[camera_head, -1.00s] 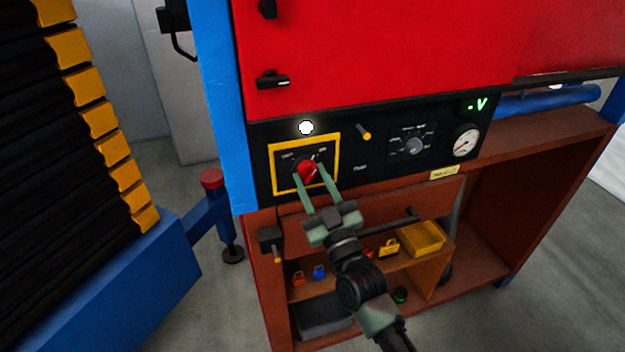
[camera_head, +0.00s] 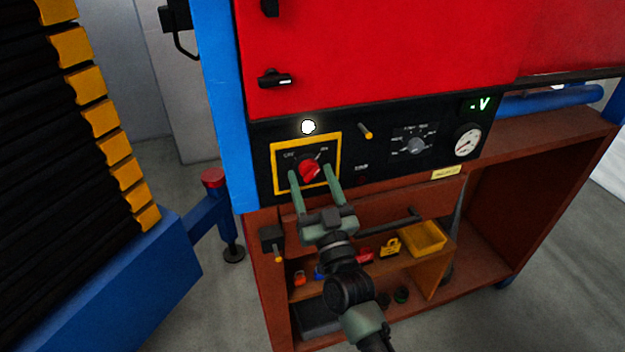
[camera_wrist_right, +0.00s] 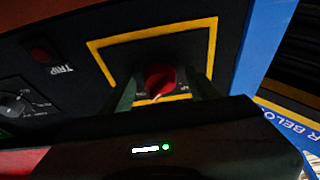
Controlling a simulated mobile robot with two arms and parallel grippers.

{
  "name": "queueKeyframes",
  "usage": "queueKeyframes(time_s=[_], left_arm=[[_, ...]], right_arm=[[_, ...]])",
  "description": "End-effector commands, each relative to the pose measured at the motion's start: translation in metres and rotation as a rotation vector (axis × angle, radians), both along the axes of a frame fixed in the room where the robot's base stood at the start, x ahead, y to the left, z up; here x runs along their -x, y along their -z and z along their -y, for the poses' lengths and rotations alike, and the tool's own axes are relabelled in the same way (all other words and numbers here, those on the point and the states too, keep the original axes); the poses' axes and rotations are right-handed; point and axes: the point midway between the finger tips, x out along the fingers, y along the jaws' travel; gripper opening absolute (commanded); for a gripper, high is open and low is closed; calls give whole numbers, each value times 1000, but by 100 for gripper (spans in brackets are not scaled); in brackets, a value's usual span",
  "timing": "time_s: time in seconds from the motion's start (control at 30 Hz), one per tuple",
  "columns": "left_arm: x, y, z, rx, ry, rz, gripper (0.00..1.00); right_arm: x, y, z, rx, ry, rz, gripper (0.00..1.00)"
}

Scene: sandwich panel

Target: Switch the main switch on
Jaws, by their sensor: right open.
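The main switch is a red rotary knob (camera_head: 309,171) inside a yellow-framed black plate (camera_head: 337,151) on the panel, with OFF lettering at its upper left and ON at its upper right. Its pointer leans to the upper right, toward ON. My right gripper (camera_head: 311,175) is open, its two fingertips at the left and right of the knob. Whether they touch it I cannot tell. My left gripper is not in view.
A lit white lamp (camera_head: 308,127) sits above the frame. A selector dial (camera_head: 415,146), a gauge (camera_head: 467,141) and a green display (camera_head: 477,105) are to the right. Below are a brown shelf with padlocks and a yellow bin (camera_head: 422,238). A blue post (camera_head: 222,110) stands left.

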Motion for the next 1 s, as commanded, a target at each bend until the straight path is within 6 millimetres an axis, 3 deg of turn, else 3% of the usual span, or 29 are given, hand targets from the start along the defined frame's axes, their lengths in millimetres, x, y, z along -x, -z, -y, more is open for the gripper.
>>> queueKeyframes(time_s=[0.17, 0.53, 1.0], left_arm=[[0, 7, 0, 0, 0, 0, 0], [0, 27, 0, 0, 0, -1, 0], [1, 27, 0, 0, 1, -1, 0]], right_arm=[[12, 9, 4, 1, 0, -2, 60], [62, 30, 20, 1, 0, -2, 60], [69, 30, 22, 0, 0, 0, 60]])
